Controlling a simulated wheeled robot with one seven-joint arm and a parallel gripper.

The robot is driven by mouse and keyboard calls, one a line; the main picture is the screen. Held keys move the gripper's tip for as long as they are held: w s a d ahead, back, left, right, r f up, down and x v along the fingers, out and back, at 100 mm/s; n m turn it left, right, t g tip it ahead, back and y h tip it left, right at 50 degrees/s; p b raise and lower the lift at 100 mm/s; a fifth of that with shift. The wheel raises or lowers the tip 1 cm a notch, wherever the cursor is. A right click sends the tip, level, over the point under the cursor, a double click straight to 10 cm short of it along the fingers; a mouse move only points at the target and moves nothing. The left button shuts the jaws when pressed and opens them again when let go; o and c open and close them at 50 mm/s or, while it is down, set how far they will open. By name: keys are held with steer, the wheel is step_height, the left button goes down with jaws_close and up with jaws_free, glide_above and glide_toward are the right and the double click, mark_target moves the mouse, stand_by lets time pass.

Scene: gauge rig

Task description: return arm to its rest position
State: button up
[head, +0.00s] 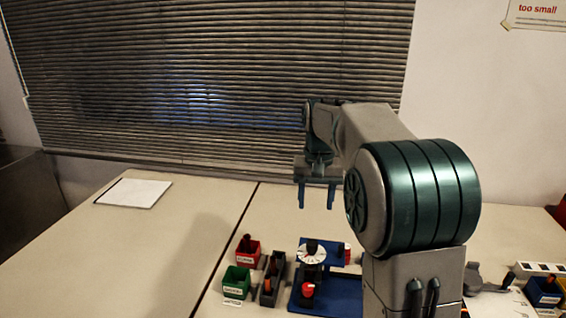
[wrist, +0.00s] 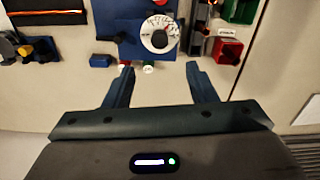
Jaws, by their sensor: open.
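My gripper (head: 316,196) hangs in the air above the table, behind the gauge rig, with its two fingers pointing down. Its fingers are apart with nothing between them, and the wrist view also shows the open gripper (wrist: 160,82). The gauge rig (head: 326,294) is a blue stand with a white round dial (head: 312,254) and a red knob (head: 308,290). In the wrist view the dial (wrist: 159,35) lies beyond the fingertips. My arm hides part of the table to the right of the rig.
A red bin (head: 247,252), a green bin (head: 237,283) and a dark grey holder (head: 272,280) stand left of the rig. A blue bin (head: 543,291) stands at the right. A white sheet (head: 134,192) lies at the far left. The left table is otherwise clear; blinds (head: 210,85) hang behind.

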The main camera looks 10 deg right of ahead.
steer(key=s+f+n+t, duration=0.1)
steer(key=s+f, duration=0.2)
steer(key=s, duration=1)
steer(key=s+a+f+n+t, duration=0.1)
steer(key=s+f, duration=0.3)
steer(key=s, duration=0.9)
steer(key=shift+s+t, duration=0.2)
steer(key=shift+t, duration=0.1)
steer(key=shift+r, duration=0.1)
stand_by(1.2)
